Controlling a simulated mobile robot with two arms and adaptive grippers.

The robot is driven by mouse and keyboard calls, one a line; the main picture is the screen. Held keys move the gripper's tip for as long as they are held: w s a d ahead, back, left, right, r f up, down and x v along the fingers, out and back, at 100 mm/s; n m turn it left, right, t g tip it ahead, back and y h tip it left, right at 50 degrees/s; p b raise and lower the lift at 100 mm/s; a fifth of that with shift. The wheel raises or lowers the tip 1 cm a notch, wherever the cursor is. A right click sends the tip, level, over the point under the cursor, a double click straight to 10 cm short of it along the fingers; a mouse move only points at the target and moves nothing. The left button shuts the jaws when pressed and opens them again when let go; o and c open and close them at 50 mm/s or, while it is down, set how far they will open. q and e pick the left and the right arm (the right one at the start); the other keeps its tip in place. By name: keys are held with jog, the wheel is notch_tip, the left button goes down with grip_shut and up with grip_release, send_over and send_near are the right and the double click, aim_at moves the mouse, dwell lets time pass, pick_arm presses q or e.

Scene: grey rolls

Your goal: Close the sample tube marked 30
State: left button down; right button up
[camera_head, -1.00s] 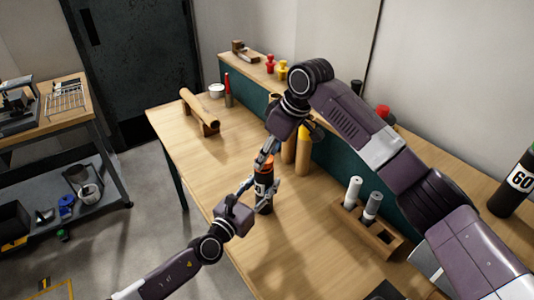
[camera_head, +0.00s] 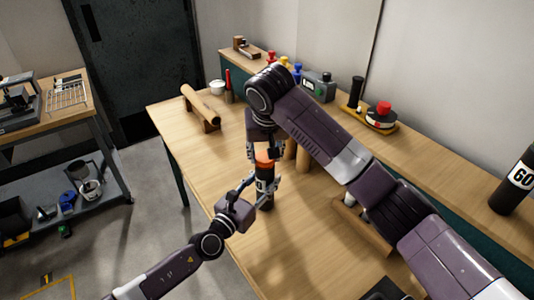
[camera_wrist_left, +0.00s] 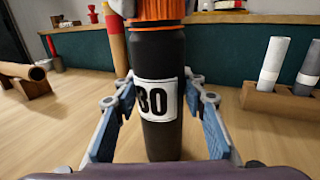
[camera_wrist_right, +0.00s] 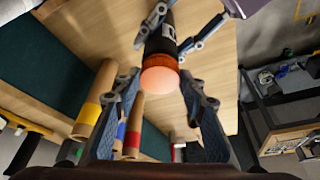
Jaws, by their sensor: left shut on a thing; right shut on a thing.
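The black sample tube marked 30 (camera_wrist_left: 158,125) stands upright, its label facing the left wrist camera. It also shows in the head view (camera_head: 265,185). My left gripper (camera_wrist_left: 158,95) is shut on the tube's body, one finger on each side. An orange cap (camera_wrist_left: 158,9) sits at the tube's top, with an orange rim just below it. In the right wrist view the cap (camera_wrist_right: 160,78) lies between the fingers of my right gripper (camera_wrist_right: 158,84), which is shut on it from above. I cannot tell how tightly the cap sits.
Cardboard rolls (camera_head: 303,158) stand close behind the tube. A wooden rack (camera_wrist_left: 280,108) holding a white and a grey tube is to the right. A roll lies on a wooden stand (camera_head: 203,118) at the far left. A black tube marked 60 (camera_head: 515,180) stands at the right.

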jog(key=m, duration=0.2)
jog(key=m+h, duration=0.1)
jog(key=m, duration=0.1)
jog(key=a+m+h, duration=0.1)
jog(key=m, duration=0.1)
jog(key=shift+m+g, duration=0.3)
jog(key=shift+m, duration=0.1)
jog(key=shift+w+r+m+h, duration=0.15)
jog(key=shift+m+h, duration=0.45)
jog(key=shift+m, duration=0.6)
jog(key=shift+m+g, duration=0.3)
jog(key=shift+m, duration=0.2)
jog(key=shift+d, duration=0.1)
jog(key=o, duration=0.7)
jog(key=shift+o, duration=0.2)
